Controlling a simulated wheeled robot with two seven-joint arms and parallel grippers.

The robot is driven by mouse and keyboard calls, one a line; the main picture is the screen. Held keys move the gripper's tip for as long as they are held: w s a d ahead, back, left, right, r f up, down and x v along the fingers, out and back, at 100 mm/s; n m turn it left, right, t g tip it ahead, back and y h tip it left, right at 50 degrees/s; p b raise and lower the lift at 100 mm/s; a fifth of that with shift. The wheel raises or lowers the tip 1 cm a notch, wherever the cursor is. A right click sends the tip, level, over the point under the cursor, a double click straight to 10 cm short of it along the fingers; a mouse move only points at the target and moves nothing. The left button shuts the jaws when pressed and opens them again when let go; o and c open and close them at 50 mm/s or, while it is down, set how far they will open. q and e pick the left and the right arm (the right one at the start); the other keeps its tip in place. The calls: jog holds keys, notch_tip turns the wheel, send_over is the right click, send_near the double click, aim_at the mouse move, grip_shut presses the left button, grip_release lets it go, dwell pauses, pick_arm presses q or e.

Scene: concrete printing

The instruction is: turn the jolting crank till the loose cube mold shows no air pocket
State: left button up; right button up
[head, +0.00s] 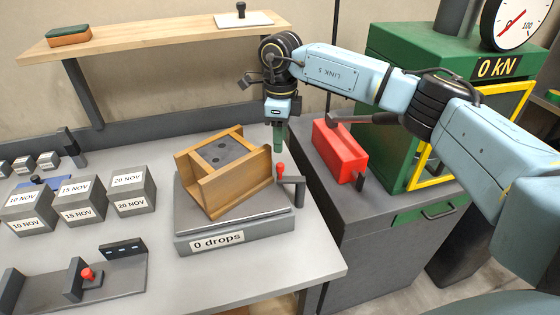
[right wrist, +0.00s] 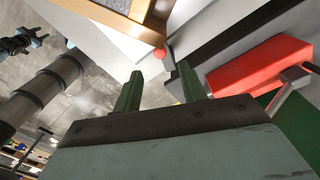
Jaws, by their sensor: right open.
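The wooden cube mold (head: 255,180) sits askew on the plate of the jolting table (head: 210,244), whose label reads "0 drops". Grey concrete (head: 208,152) fills its top, with a few dark spots that look like air pockets. The crank (head: 293,184) with its red knob (head: 281,168) is at the table's right side. My right gripper (head: 278,145) points down just above the knob, open and empty. In the right wrist view the knob (right wrist: 160,53) shows beyond and between the green fingers (right wrist: 160,80), apart from them.
A red box (head: 341,152) stands on the grey cabinet at right, beside the green press (head: 395,65) reading 0 kN. Dated cubes (head: 79,203) stand at left. A bracket with another red knob (head: 87,274) is at front left. The bench front right is clear.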

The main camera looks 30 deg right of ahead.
aim_at(280, 164)
notch_tip(280, 164, down, 8)
jog(key=shift+s+a+r, duration=0.1)
jog(key=shift+a, duration=0.05)
jog(key=shift+c, duration=0.2)
grip_shut()
